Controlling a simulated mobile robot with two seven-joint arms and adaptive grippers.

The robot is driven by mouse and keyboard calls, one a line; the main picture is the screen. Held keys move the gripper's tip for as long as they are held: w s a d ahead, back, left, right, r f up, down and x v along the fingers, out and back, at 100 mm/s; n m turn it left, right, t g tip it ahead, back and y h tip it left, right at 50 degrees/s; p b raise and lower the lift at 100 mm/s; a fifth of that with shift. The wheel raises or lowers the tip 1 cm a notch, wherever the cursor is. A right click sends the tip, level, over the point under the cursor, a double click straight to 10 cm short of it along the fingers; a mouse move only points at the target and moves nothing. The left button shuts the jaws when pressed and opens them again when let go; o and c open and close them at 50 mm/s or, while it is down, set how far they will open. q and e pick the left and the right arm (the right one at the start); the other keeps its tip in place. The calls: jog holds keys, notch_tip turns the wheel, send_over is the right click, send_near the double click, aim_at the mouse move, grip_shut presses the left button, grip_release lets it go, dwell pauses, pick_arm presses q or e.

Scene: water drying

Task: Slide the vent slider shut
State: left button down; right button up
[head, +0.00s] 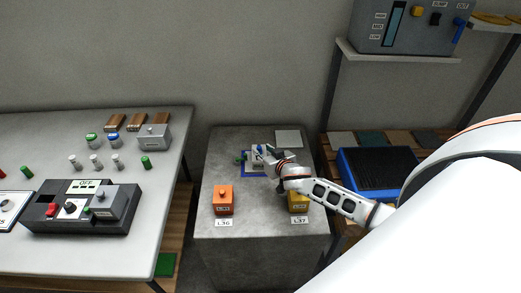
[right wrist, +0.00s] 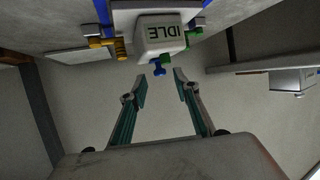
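A small white device (head: 257,161) stands on a blue-edged base on the grey table. In the right wrist view the device (right wrist: 160,36) reads IDLE, upside down. It carries a blue knob (right wrist: 159,69), green knobs (right wrist: 195,34) and a yellow part (right wrist: 120,47). I cannot tell which of these is the vent slider. My right gripper (right wrist: 161,82) is open and empty, its fingertips just short of the blue knob, with a gap between them. In the head view the right gripper (head: 273,156) is beside the device and partly covers it. My left gripper is not in view.
An orange block (head: 223,199) and a yellow block (head: 298,202) stand at the grey table's front. A pale plate (head: 289,139) lies behind. A blue crate (head: 347,174) stands to the right. A control panel (head: 400,25) sits on the upper shelf. The white table (head: 160,195) is at left.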

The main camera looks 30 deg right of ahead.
jog(key=shift+x, duration=1.45)
grip_shut()
jog(key=shift+w+d+b, duration=0.25)
jog(key=shift+w+d, duration=0.2)
jog(key=shift+w, duration=0.25)
jog(key=shift+w+d+b, duration=0.25)
jog(key=shift+w+d, duration=0.2)
jog(key=shift+w, duration=0.3)
grip_release()
jog(key=v, duration=1.2)
